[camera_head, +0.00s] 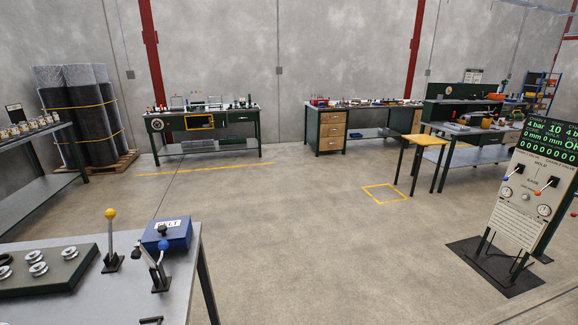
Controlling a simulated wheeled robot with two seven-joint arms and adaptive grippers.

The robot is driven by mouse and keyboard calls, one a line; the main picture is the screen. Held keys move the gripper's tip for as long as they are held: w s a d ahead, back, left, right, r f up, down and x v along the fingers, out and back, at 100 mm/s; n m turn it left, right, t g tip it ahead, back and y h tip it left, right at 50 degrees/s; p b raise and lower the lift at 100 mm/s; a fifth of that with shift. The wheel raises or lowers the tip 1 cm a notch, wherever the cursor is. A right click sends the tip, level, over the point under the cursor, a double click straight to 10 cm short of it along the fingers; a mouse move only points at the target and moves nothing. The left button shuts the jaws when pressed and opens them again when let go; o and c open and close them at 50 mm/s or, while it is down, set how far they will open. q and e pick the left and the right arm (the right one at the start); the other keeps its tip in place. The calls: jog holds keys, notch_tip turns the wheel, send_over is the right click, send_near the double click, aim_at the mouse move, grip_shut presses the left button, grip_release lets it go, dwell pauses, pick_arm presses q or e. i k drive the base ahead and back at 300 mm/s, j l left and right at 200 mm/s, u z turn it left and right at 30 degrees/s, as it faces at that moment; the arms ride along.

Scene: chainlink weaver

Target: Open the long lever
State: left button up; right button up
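A lever with a yellow ball knob (110,214) stands nearly upright on a dark foot on the near left table. Beside it on the right, a lever with a blue ball knob (163,245) rises from a dark base, with a grey bent arm (148,258) next to it. A tall control panel (525,190) at the right carries two small levers, one on the left (513,170) and one on the right (546,184). I cannot tell which is the long lever, as labels are too small to read. Neither gripper is in view.
The near left table (182,297) also holds a blue box (178,235) and a dark tray (75,275) with several round metal parts. The panel stands on a dark floor plate (470,249). A yellow-topped stool (424,140) stands farther back. The middle floor is clear.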

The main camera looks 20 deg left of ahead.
aim_at(110, 214)
jog(key=i+u, duration=0.15)
jog(key=u, duration=0.3)
jog(key=i+l+u, duration=0.1)
jog(key=u, duration=0.35)
jog(key=i+l+u, duration=0.15)
jog(key=u, duration=0.3)
jog(key=i+l+u, duration=0.1)
jog(key=u, duration=0.35)
jog(key=i+l+u, duration=0.15)
jog(key=l+u, duration=0.2)
jog(key=i+l+u, duration=0.15)
jog(key=u, duration=0.15)
jog(key=l, duration=0.1)
